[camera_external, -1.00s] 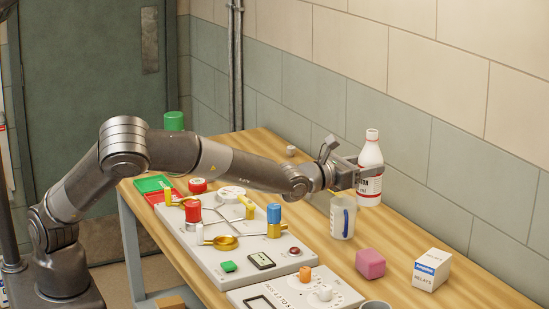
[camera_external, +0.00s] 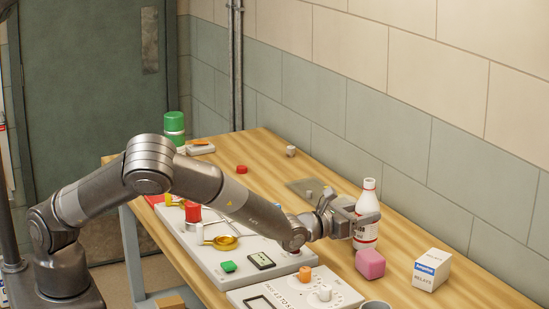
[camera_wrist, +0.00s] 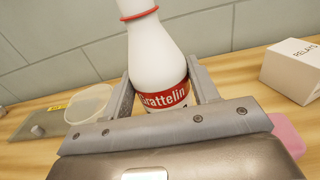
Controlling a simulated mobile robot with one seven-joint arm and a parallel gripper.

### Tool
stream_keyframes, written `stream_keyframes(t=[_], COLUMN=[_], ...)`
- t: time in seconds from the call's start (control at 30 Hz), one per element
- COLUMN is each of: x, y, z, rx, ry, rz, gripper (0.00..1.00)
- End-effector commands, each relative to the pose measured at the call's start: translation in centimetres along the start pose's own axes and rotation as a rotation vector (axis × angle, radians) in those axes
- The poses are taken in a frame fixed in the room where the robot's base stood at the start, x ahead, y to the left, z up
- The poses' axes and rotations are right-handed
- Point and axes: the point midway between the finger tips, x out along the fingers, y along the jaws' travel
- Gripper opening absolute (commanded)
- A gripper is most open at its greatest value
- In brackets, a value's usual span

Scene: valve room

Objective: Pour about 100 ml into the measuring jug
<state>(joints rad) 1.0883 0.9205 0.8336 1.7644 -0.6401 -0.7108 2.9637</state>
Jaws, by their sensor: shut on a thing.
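My gripper (camera_external: 364,223) is shut around the body of a white bottle (camera_external: 368,199) with a red-and-white label. The bottle is close to upright, and its base is partly hidden behind the pink block in the external view. In the wrist view the bottle (camera_wrist: 158,50) stands between the two fingers, with the label reading "Grattelin" and a red ring at its neck. The measuring jug (camera_wrist: 88,104) is translucent and stands just left of the gripper in the wrist view, apart from the bottle. In the external view my gripper hides the jug.
A pink block (camera_external: 370,263) sits close in front of the bottle. A white relays box (camera_external: 428,269) stands to the right. A panel with valves and knobs (camera_external: 262,274) fills the front left of the bench. A grey plate (camera_external: 305,187) lies behind my gripper, near the tiled wall.

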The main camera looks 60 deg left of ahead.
Motion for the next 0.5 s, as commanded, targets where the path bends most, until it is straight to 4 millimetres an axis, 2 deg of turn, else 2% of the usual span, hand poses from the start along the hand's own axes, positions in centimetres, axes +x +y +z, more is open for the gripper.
stream_keyframes(t=[0.27,0.5], x=[0.0,0.0], y=[0.1,0.4], z=[0.6,1.7], rx=[-0.044,-0.156], ry=[-0.002,-0.001], rz=[0.0,0.0], gripper=[0.24,0.24])
